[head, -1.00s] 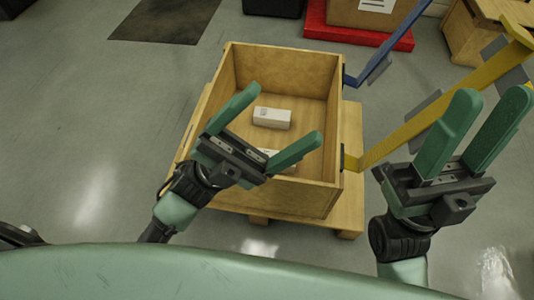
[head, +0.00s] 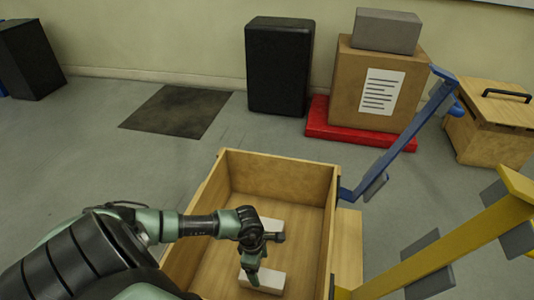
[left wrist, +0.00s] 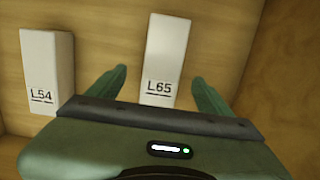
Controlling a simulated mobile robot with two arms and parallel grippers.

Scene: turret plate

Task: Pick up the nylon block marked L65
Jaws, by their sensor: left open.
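The L65 nylon block (left wrist: 165,55) is a pale, upright-looking bar in the left wrist view, with its marking facing the camera. It lies between the two green fingers of my open left gripper (left wrist: 158,90); no finger visibly touches it. In the head view the left gripper (head: 252,274) reaches down into the wooden crate (head: 290,172), over the nearer pale block (head: 266,282), which appears to be L65 and is partly hidden by the fingers. A second block, marked L54 (left wrist: 48,70), lies to the left in the wrist view. My right gripper is out of view.
The crate's walls surround both blocks; one wall (left wrist: 288,70) is close on the right in the wrist view. A yellow bar (head: 440,255) and a blue bar (head: 395,145) stand at the crate's right.

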